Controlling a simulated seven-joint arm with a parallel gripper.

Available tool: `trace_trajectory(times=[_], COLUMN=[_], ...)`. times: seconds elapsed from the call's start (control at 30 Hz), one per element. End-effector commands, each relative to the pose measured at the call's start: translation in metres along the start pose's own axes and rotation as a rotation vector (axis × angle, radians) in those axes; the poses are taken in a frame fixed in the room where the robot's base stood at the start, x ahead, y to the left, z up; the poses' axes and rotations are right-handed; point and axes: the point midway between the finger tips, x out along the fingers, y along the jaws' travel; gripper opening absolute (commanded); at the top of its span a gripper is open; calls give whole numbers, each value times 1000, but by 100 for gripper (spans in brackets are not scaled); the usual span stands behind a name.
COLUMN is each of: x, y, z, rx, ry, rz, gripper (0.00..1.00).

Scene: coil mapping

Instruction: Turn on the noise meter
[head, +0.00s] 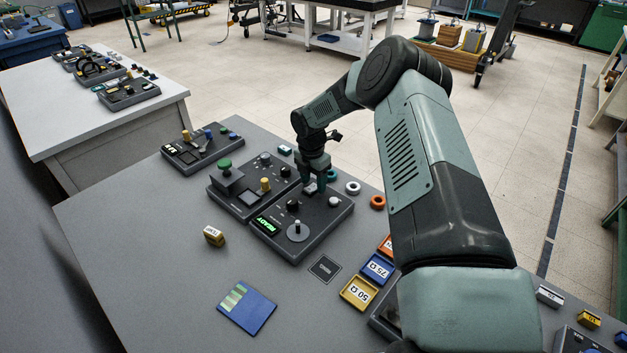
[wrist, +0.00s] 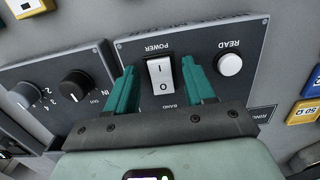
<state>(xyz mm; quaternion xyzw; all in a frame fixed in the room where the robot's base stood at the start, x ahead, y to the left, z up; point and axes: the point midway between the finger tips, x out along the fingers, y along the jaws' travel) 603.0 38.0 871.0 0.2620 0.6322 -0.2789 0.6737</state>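A dark grey instrument box (head: 318,233) with a lit green READY display (head: 266,225) stands on the grey table; I cannot read a noise meter label on it. In the wrist view its panel appears upside down, with a white rocker switch (wrist: 160,84) marked I and O under the word POWER. A round white READ button (wrist: 229,64) is to its right. My gripper (wrist: 165,90) is open, with one teal finger on each side of the rocker. I cannot tell whether the fingers touch it. In the head view my gripper (head: 314,184) is low over the box's far part.
Another control box (head: 222,208) with a green knob adjoins on the left. Small rings, including an orange one (head: 377,202), lie to the right. A blue 75 Ω tray (head: 377,268) and yellow 50 Ω tray (head: 359,293) are nearer. A blue card (head: 258,313) lies in front; the table's left front is clear.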

Motion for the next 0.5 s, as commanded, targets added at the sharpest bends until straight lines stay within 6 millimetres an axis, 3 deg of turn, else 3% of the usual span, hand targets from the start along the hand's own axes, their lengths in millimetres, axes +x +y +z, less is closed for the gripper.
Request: trace_trajectory(times=[0.27,0.5], x=[-3,-40], y=[0,0], z=[0,1], rx=[0,0], ry=[-1,-4], rz=[1,2], gripper=[53,53])
